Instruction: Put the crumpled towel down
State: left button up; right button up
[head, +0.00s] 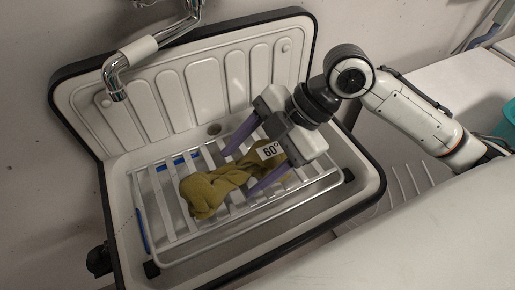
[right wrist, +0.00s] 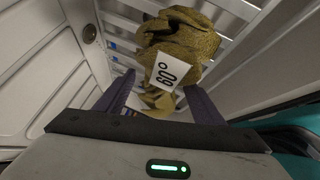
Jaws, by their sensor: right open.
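The crumpled towel (head: 208,190) is mustard yellow and lies on the white slatted rack (head: 165,238) in the sink. A white tag reading 60° is on it. My right gripper (head: 236,172) is over the rack with its purple fingers spread apart on either side of the towel's right part. In the right wrist view the towel (right wrist: 178,42) lies ahead of and between the open fingers (right wrist: 160,95), with the tag facing the camera. I cannot tell whether a finger touches the cloth. My left gripper is not in view.
The white sink (head: 118,190) has a dark rim and a ribbed back panel (head: 205,85). A metal tap (head: 116,80) hangs over its left side. A pale worktop (head: 450,95) and a teal object (head: 508,120) are at the right.

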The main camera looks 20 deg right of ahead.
jog(key=v, duration=1.1)
jog(key=shift+d+r, duration=0.2)
jog(key=shift+r, duration=0.05)
